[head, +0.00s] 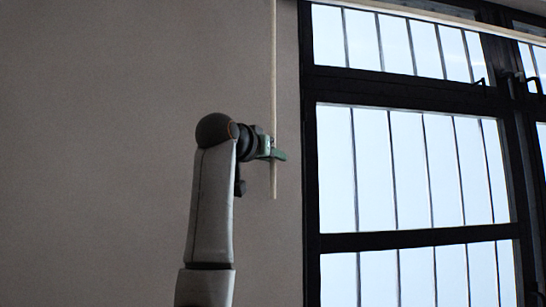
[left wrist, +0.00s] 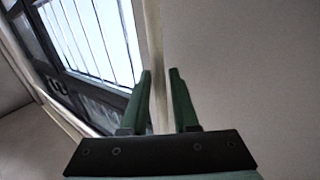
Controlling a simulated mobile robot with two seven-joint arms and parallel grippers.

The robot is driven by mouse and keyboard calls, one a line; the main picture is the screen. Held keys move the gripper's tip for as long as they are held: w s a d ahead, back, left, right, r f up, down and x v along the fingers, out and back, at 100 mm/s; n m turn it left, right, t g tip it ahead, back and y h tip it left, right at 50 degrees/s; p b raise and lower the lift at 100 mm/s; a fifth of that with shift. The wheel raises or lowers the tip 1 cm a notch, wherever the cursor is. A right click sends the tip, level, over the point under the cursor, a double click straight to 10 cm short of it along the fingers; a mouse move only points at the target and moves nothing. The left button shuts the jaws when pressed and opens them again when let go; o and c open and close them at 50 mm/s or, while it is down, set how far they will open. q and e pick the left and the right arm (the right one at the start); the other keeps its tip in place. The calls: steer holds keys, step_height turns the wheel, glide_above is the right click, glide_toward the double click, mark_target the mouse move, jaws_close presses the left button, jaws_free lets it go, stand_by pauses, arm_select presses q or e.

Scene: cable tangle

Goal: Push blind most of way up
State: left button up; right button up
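The blind shows as a pale narrow bar (head: 440,15) across the top of the window in the head view; most of it is out of frame. A thin beige wand or cord (head: 273,70) hangs straight down along the wall, left of the window frame. My left gripper (head: 277,154) is at the wand's lower part, a little above its bottom end. In the left wrist view the wand (left wrist: 154,40) runs between the two green fingers (left wrist: 160,73), which stand apart with a gap on the right side. My right gripper is not in view.
A dark-framed window (head: 312,170) with vertical bars outside fills the right side. Window handles (head: 529,82) stick out at the upper right. The plain wall (head: 100,130) on the left is bare. In the left wrist view a pale bar (left wrist: 65,118) runs diagonally beside the window.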

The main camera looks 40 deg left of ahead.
arm_select(q)
steer(key=shift+o, duration=1.2)
steer(key=b+v, duration=0.4)
steer(key=v, duration=0.8)
steer(key=shift+s, duration=0.3)
steer(key=shift+w, duration=0.1)
